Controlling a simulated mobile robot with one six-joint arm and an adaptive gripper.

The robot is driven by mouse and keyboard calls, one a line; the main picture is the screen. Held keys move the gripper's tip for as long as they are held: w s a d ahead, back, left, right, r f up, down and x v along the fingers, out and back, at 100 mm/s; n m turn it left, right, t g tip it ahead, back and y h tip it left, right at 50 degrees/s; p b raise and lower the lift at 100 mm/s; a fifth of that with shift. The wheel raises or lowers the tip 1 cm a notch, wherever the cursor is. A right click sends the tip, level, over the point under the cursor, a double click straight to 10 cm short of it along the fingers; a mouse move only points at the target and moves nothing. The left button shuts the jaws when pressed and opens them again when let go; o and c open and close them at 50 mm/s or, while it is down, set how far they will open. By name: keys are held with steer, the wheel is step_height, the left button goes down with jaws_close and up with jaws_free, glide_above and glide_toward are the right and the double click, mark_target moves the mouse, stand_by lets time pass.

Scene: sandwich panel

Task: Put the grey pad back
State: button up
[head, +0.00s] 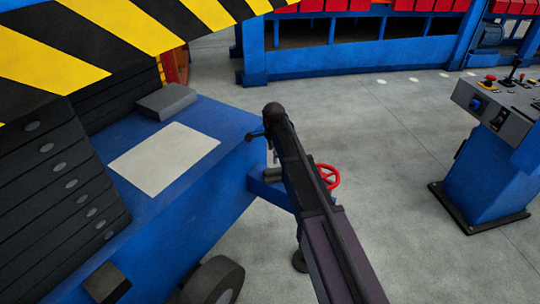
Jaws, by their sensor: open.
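A grey block-like pad (166,101) lies on the blue top of a wheeled cart (212,120), near its back, close to a stack of black slabs. A flat, pale grey rectangle (164,157) lies in front of it on the same blue top, bare. My gripper (264,144) is at the far end of my dark arm, at the cart's right edge, apart from and right of both the pad and the pale rectangle. It is small in view and open, with nothing seen in it. Part of it is hidden by the arm.
Black slabs (55,190) stand at the left, below a yellow-black striped panel (75,45). A red handwheel (327,176) sits right of my arm. A blue control console (490,165) stands at the right. Grey floor between is clear.

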steer(key=shift+r+p, duration=0.55)
steer(key=shift+r, duration=0.25)
stand_by(0.4)
